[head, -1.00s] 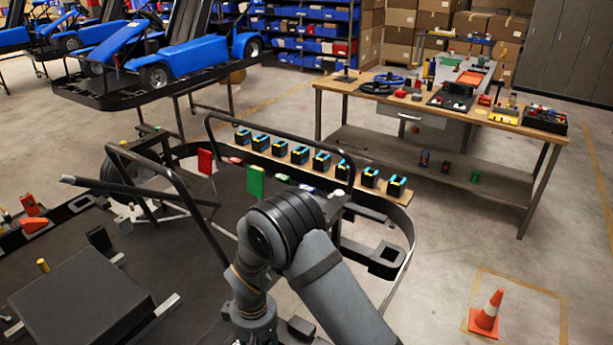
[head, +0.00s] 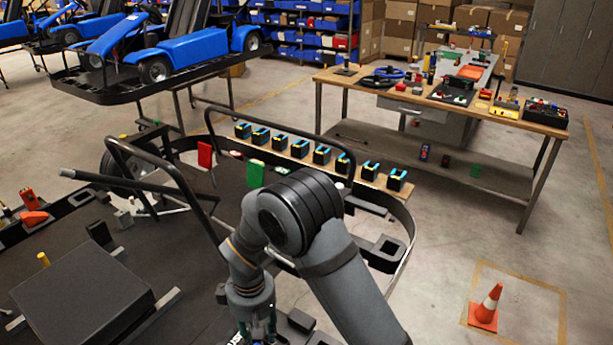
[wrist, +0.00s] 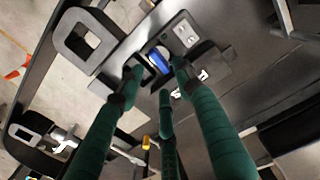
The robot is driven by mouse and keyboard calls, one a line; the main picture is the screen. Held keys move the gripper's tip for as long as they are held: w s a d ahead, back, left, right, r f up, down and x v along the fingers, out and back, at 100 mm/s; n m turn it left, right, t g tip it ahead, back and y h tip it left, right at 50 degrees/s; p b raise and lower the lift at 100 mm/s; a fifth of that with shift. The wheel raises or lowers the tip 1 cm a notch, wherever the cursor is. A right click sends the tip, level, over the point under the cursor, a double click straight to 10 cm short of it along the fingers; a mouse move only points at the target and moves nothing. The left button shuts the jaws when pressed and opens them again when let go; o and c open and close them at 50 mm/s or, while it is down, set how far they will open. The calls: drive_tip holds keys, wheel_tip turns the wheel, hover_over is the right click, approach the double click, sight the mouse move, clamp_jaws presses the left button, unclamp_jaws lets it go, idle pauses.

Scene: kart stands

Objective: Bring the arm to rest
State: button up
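My arm reaches up from the bottom of the head view and bends down at its dark elbow. My gripper shows low in the head view (head: 258,322), partly cut off by the bottom edge. In the wrist view its green fingers (wrist: 158,80) are spread, with gaps between the tips. A small blue part (wrist: 159,59) on a grey metal bracket (wrist: 128,58) shows between and beyond the fingertips. I see nothing clamped between the fingers. Whether a fingertip touches the bracket cannot be told.
A black kart frame with tubular bars (head: 172,175) surrounds the arm. A board (head: 286,160) carries several black-and-blue boxes. A workbench (head: 345,84) with tools stands behind at right. An orange cone (head: 486,309) stands on open floor at right. A blue kart (head: 190,55) is at back left.

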wheel_tip(320, 180, down, 6)
drive_tip(key=shift+s+r, duration=0.1)
drive_tip(key=shift+r, duration=0.15)
drive_tip(key=shift+r+m, duration=0.15)
drive_tip(key=shift+m, duration=0.65)
drive_tip(key=m, duration=0.4)
drive_tip(key=shift+d, duration=0.2)
drive_tip(key=m, duration=0.5)
drive_tip(key=shift+d+m+p, duration=0.2)
drive_tip(key=shift+m+p, duration=0.2)
